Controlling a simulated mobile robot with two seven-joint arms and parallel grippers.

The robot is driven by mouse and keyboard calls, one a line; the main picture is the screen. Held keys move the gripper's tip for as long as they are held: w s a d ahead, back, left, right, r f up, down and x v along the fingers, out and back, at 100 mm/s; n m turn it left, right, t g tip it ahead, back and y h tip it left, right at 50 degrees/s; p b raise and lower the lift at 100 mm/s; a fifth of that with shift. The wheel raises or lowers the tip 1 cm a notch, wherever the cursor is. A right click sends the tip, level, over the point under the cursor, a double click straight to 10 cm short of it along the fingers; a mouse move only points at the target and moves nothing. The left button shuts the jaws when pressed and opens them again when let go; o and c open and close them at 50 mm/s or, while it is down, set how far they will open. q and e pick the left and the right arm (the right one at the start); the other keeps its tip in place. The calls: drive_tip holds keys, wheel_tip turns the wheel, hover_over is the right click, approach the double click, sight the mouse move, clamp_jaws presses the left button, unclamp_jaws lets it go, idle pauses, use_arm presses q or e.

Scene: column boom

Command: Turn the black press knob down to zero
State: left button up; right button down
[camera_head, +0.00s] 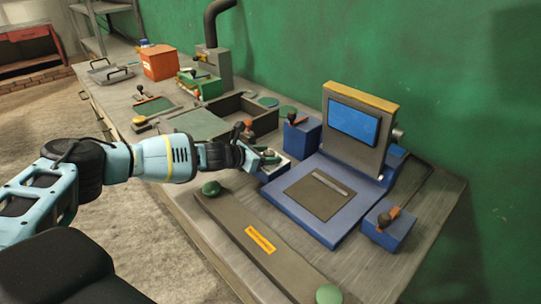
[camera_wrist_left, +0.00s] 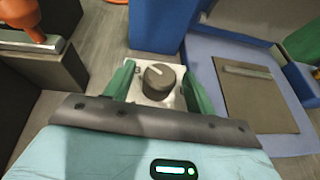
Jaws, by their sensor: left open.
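The black press knob (camera_wrist_left: 158,84) shows in the left wrist view as a dark round knob with a pale pointer line on top. It stands on a small white plate (camera_wrist_left: 139,89) with a mark at its left. My left gripper (camera_wrist_left: 159,88) is open, with one green finger on each side of the knob. I cannot tell whether the fingers touch it. In the head view my left gripper (camera_head: 267,156) reaches in from the left over the white plate beside the blue press (camera_head: 310,228); the knob is not clear there. My right gripper is not in view.
A blue box with a lever (camera_head: 301,136) stands just behind the knob. Another blue lever box (camera_head: 388,228) is at the press's right. A long grey box with a yellow label (camera_head: 260,240) and green buttons lies in front. An orange box (camera_head: 159,62) stands farther left.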

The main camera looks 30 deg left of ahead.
use_arm(q)
drive_tip(key=shift+w+d+f, duration=0.2)
drive_tip(key=shift+w, duration=0.3)
drive_tip(key=c, duration=1)
drive_tip(key=shift+o, duration=0.2)
